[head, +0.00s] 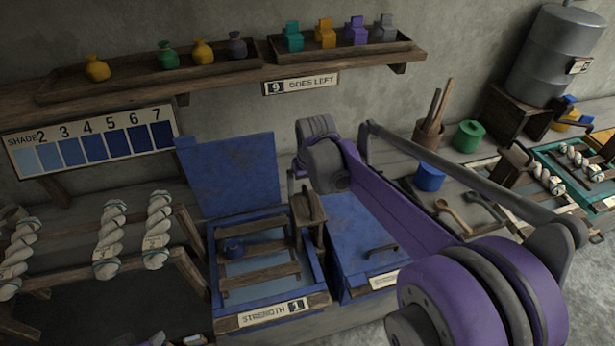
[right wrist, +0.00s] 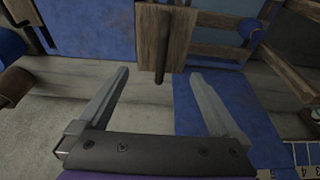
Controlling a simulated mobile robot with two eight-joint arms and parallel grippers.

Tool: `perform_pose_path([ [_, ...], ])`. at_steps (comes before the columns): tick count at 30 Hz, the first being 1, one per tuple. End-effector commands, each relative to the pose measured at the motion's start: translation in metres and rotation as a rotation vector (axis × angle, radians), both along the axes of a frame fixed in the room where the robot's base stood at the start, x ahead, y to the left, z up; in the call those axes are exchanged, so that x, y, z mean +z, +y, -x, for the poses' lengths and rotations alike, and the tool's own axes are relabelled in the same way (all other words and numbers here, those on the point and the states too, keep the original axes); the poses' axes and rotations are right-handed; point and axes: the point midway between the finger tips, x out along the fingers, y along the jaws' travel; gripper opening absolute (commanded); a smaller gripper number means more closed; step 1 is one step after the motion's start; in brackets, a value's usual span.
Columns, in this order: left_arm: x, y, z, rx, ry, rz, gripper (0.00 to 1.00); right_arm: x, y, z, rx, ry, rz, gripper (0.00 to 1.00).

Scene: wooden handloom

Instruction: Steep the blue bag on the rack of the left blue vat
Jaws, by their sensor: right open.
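The left blue vat (head: 322,302) stands open, with its blue lid (head: 230,172) raised at the back. A wooden rack (head: 262,275) of slats lies across it over bluish liquid. My right gripper (right wrist: 160,75) is open and empty in the right wrist view. Its fingers point toward a wooden block with a dark upright handle (right wrist: 163,45), at the vat's right side. The bag is left of this gripper in the head view, apart from it.
The right blue vat (head: 360,240) is closed and adjoins the left one. White yarn skeins (head: 108,240) hang at the left. A shelf (head: 230,66) above holds bags and coloured blocks. A shade board (head: 92,140) is on the wall. My right arm crosses over the right vat.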

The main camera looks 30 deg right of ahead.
Motion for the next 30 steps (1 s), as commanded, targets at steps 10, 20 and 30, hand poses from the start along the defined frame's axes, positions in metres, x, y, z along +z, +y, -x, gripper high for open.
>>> perform_pose_path([
  [10, -0.030, 0.000, 0.015, 0.000, 0.030, 0.000, 0.50, -0.043, 0.000, 0.001, 0.000, 0.001, 0.000, 1.00],
  [20, -0.035, 0.000, 0.017, 0.000, 0.034, 0.000, 0.50, -0.048, 0.000, 0.000, 0.000, 0.000, 0.000, 1.00],
  [30, -0.034, 0.000, 0.017, 0.000, 0.033, 0.000, 0.50, -0.047, 0.000, -0.001, 0.000, -0.001, 0.000, 0.77],
])
